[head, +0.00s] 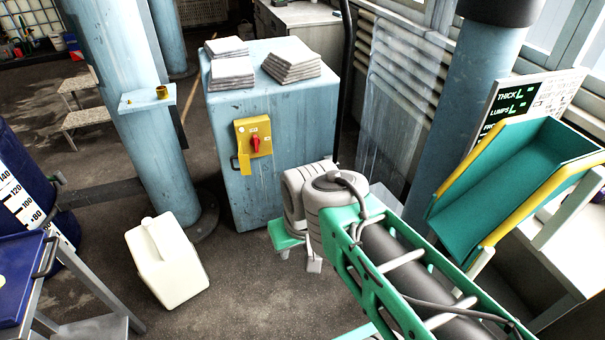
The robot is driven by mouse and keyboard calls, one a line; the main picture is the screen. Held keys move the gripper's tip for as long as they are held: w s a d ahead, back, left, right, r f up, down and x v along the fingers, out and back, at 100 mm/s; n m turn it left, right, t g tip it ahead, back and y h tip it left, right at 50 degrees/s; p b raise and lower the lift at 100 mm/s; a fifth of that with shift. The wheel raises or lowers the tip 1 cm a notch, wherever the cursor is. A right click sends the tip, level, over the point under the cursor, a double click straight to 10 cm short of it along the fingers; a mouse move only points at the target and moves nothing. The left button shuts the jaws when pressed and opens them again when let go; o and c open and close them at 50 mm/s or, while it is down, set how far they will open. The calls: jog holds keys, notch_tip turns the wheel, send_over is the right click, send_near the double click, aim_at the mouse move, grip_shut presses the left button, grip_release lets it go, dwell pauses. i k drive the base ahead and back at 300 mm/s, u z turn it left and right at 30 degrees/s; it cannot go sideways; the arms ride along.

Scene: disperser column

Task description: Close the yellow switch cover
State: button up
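A yellow switch box (263,127) is on the front of the light blue cabinet (280,185). Its red rotary knob (256,144) is exposed. The yellow switch cover (243,156) shows as a narrow flap at the left and lower left of the knob, standing open. My arm comes in from the lower right and ends in grey rounded joints. Below them, small green and grey parts of my gripper (299,259) show in front of the cabinet's lower right, below and right of the switch and apart from it. The joints hide much of it, and its opening is unclear.
Stacked sacks (292,63) lie on the cabinet. A blue column (150,130) with a small shelf stands left of it. A cream canister (167,262) is on the floor at front left. A teal chute (515,185) is at right. Floor before the cabinet is partly free.

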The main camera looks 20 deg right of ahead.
aim_at(244, 160)
jog(key=u, duration=0.9)
jog(key=i, duration=1)
jog(key=z, duration=0.65)
jog(key=i, duration=0.8)
jog(key=u, duration=0.05)
jog(key=k, duration=0.4)
jog(key=u, duration=1.05)
jog(key=i, duration=0.5)
jog(key=u, duration=0.05)
